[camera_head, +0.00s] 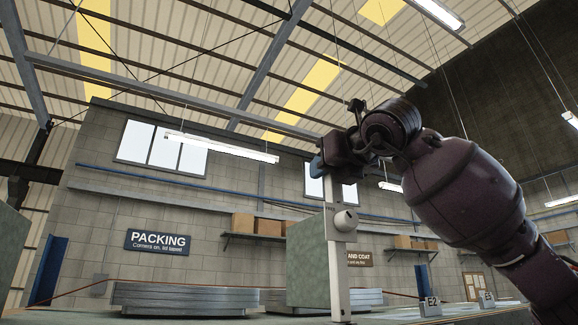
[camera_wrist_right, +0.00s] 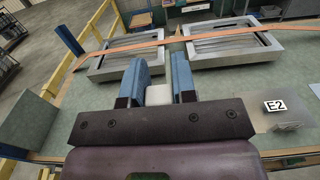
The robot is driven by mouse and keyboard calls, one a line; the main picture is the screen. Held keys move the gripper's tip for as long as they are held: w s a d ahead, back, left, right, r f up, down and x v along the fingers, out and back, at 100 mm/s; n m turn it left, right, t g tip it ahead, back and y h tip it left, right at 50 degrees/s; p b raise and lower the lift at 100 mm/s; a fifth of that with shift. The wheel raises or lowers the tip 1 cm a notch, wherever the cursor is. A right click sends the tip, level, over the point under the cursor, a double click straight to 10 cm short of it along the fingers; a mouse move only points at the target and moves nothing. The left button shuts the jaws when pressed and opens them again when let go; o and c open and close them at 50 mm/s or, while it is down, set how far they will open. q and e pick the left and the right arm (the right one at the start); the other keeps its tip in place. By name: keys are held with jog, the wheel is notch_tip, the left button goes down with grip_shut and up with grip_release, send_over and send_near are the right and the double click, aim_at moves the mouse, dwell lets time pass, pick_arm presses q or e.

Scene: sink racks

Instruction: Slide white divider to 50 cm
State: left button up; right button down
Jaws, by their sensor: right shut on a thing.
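The white divider (camera_head: 340,280) shows in the head view as a slim upright post with a round pale knob (camera_head: 346,220) on its side and small dark lettering above it. My right gripper (camera_head: 322,168) is at the top of the post, with its blue fingertips shut on it. In the right wrist view the two blue fingers of my right gripper (camera_wrist_right: 158,85) stand on either side of the white top of the divider (camera_wrist_right: 158,95). No scale can be read. My left gripper is in neither view.
Two grey metal racks (camera_wrist_right: 122,57) (camera_wrist_right: 228,44) lie on the green bench (camera_wrist_right: 110,105), with an orange strip (camera_wrist_right: 180,39) across them. A green block (camera_head: 306,260) stands behind the post. An E2 sign (camera_wrist_right: 274,105) stands at the right.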

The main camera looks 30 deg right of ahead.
jog(key=d, duration=0.5)
jog(key=c, duration=0.9)
grip_release()
jog(key=shift+a, duration=0.1)
jog(key=s, duration=1)
jog(key=shift+s+d+b, duration=0.2)
jog(key=shift+s+b, duration=0.15)
jog(key=shift+s, duration=0.05)
